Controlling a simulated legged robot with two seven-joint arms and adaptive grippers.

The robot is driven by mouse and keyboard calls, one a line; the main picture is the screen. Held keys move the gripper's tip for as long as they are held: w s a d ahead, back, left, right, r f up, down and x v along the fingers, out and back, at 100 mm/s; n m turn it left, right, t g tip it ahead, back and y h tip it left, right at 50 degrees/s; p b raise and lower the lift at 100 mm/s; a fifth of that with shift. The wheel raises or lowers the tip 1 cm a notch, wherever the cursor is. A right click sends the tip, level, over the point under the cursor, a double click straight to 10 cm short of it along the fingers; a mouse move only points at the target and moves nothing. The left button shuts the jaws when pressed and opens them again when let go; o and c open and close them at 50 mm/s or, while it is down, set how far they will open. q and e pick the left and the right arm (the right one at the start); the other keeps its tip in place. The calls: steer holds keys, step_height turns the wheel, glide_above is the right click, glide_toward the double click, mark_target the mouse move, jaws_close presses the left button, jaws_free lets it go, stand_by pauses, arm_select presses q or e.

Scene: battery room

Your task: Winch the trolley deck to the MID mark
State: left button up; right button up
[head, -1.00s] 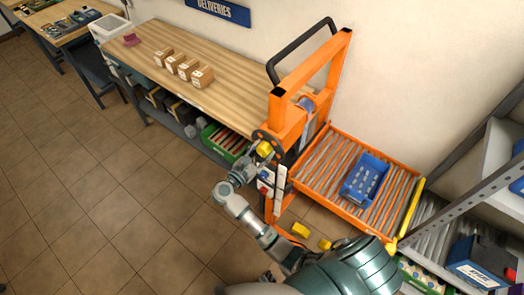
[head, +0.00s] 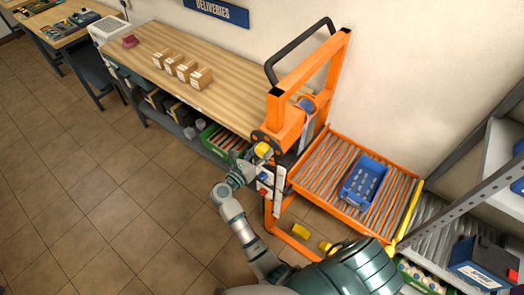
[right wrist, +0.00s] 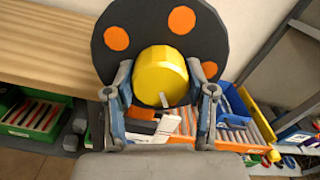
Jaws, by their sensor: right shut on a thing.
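The orange trolley (head: 311,70) stands beside the bench, with a black push handle on top. Its orange-framed roller deck (head: 310,192) sits low and carries a blue tray (head: 361,197) with several small pale items. The yellow winch knob (head: 262,149) is on a dark disc at the trolley's side. In the right wrist view the knob (right wrist: 160,74) stands before the dark disc with orange spots (right wrist: 118,38). My right gripper (head: 256,157) is shut on the knob, a finger on each side. My left gripper is out of view. I cannot read a MID mark.
A wooden bench (head: 160,88) with several small cartons runs to the left of the trolley. A grey shelf rack (head: 465,215) with rollers stands on the right. Yellow-tipped trolley feet (head: 301,230) are near the floor. The tiled floor (head: 100,200) at left is clear.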

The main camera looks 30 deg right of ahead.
steer(key=shift+a+f+n, duration=0.15)
steer(key=shift+f+n, duration=0.05)
steer(key=shift+n, duration=0.2)
steer(key=o, duration=1.1)
steer(key=shift+o, duration=0.3)
steer(key=shift+a+r, duration=0.1)
steer(key=shift+a, duration=0.1)
